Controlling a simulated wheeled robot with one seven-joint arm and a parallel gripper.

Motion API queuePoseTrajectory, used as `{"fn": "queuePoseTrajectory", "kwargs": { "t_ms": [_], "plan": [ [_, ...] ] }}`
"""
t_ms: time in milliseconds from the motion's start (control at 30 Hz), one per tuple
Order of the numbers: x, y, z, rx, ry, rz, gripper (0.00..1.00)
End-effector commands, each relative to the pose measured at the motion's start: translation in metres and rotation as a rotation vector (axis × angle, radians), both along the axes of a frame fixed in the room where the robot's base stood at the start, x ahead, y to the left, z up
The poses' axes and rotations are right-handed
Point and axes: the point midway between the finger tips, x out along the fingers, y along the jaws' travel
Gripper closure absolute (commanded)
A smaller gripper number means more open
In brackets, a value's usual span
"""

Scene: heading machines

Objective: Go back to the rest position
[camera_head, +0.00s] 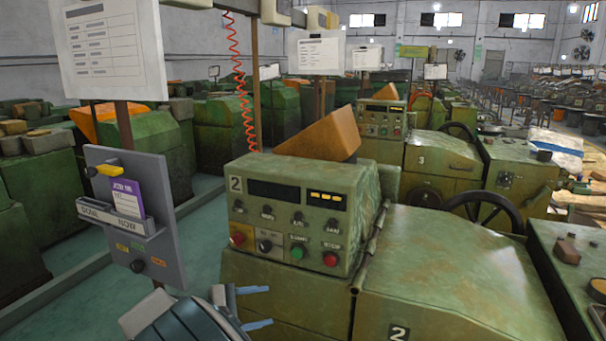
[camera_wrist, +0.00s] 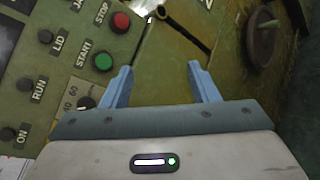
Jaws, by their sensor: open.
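My gripper (camera_head: 258,307) is at the bottom of the head view, low in front of the green machine marked 2 (camera_head: 470,285). Its two blue fingers are apart with nothing between them; the wrist view shows the same open gripper (camera_wrist: 160,85). The machine's control panel (camera_head: 290,215) has a red button at each end, a green START button (camera_head: 297,252) and several dark knobs. In the wrist view the green START button (camera_wrist: 103,62) and red STOP button (camera_wrist: 121,22) lie left of and beyond the fingers. The fingers appear apart from the panel.
A grey card holder (camera_head: 133,215) with a purple card stands left of the panel. A dark handwheel (camera_head: 485,212) and a machine marked 3 (camera_head: 440,165) are behind, to the right. Green floor (camera_head: 85,300) is clear at lower left. An orange wedge-shaped hopper (camera_head: 322,137) rises behind the panel.

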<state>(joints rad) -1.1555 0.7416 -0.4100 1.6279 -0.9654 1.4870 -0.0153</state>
Motion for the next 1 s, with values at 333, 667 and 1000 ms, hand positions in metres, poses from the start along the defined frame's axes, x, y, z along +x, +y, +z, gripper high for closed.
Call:
{"fn": "queuePoseTrajectory", "kwargs": {
  "t_ms": [333, 667, 1000],
  "plan": [
    [-0.035, -0.141, 0.013, 0.479, 0.124, -0.336, 0.45],
    [-0.104, -0.213, 0.028, 0.918, 0.076, -0.577, 0.45],
    [-0.180, -0.244, 0.041, 1.314, -0.131, -0.759, 0.45]
  ]
}}
